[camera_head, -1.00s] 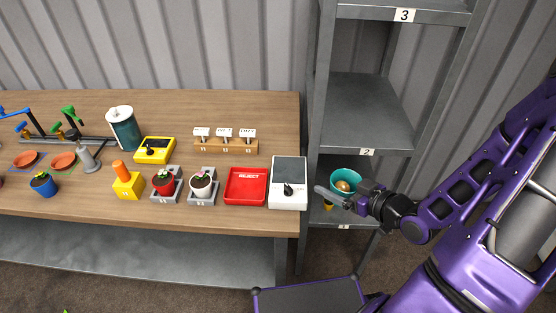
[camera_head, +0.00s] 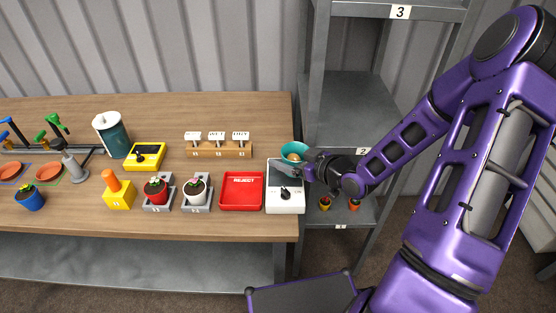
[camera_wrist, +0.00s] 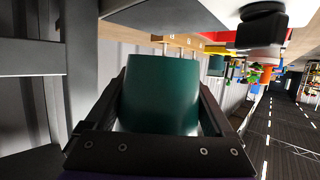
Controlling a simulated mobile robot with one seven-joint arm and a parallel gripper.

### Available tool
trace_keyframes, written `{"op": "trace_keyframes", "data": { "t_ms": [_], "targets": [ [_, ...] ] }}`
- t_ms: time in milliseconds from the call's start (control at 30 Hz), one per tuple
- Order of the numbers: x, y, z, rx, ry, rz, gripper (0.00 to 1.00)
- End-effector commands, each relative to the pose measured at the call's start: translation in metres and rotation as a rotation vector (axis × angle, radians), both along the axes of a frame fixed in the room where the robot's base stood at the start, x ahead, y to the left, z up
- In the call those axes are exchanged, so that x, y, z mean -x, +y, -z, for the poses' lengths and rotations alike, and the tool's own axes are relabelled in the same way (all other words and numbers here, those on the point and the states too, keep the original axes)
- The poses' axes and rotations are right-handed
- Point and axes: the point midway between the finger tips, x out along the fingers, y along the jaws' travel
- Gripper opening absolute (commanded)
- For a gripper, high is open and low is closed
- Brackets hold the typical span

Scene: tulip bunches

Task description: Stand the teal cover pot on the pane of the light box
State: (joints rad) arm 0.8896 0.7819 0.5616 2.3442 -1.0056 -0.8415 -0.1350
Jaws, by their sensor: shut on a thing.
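The teal cover pot (camera_head: 294,150) is held upright by my gripper (camera_head: 305,170), near the back right corner of the light box. In the wrist view the pot (camera_wrist: 160,95) sits between the two fingers of my gripper (camera_wrist: 165,105). The light box (camera_head: 285,201) is white with a grey pane (camera_head: 283,174) at its back half and a black knob in front. The pot overlaps the pane's far edge in the head view; I cannot tell its height above it.
A red REJECT tray (camera_head: 241,192) stands just left of the light box. A grey shelf rack (camera_head: 352,112) stands close on the right, its upright beside the table edge. Small potted plants (camera_head: 325,203) stand on its lowest visible shelf.

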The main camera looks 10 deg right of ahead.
Motion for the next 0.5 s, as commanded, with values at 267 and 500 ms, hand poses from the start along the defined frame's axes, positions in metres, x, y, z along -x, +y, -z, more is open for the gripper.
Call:
{"op": "trace_keyframes", "data": {
  "t_ms": [267,500],
  "targets": [
    [-0.021,0.014,0.000,0.000,0.000,0.000,0.23],
    [-0.031,0.021,0.010,-0.003,0.002,0.001,0.23]
  ]
}}
